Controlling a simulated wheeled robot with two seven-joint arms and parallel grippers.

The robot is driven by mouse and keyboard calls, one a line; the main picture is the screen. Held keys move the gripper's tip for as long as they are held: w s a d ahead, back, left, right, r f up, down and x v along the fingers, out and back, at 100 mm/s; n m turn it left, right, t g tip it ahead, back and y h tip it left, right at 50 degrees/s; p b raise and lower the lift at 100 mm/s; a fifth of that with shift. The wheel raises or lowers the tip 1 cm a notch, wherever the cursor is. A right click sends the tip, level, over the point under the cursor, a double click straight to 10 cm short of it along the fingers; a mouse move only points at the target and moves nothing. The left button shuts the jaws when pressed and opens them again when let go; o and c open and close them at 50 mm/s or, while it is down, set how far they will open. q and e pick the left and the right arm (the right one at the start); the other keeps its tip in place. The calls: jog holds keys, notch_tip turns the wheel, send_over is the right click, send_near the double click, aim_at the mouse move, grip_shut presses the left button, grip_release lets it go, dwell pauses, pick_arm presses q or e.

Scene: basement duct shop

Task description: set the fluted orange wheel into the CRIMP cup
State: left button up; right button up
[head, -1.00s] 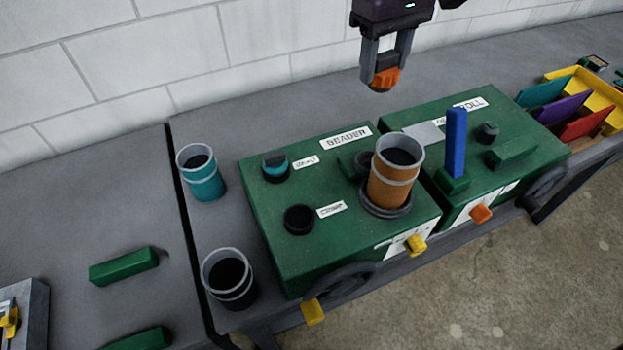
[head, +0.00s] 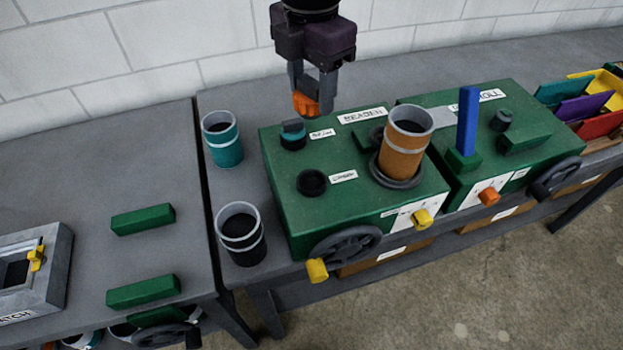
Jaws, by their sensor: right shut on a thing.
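My right gripper (head: 309,104) is shut on the fluted orange wheel (head: 305,103) and holds it in the air above the back left part of the green BEADER machine (head: 285,215). The CRIMP cup (head: 312,183) is a round black cup on the machine's top, at the front left beside a small white label (head: 343,176). It looks empty and lies lower in the picture than the wheel. Another cup behind it holds a teal wheel (head: 292,136). My left gripper is not in view.
An orange duct piece (head: 403,149) stands on a round base on the BEADER. The ROLL machine with an upright blue bar (head: 467,121) is to the right. A teal can (head: 222,140) and a black can (head: 240,236) stand left of the BEADER.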

notch_tip(320, 180, down, 17)
jog(key=shift+w+d+f+p, duration=0.1)
jog(key=shift+f+p, duration=0.1)
jog(key=shift+p, duration=1)
jog(key=shift+f, duration=0.45)
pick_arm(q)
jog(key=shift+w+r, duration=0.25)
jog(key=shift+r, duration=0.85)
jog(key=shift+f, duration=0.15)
pick_arm(e)
jog(key=shift+f, duration=0.1)
jog(key=shift+f, duration=0.15)
jog(key=o, duration=1)
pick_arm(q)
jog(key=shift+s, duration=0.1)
pick_arm(e)
jog(key=shift+o, duration=0.2)
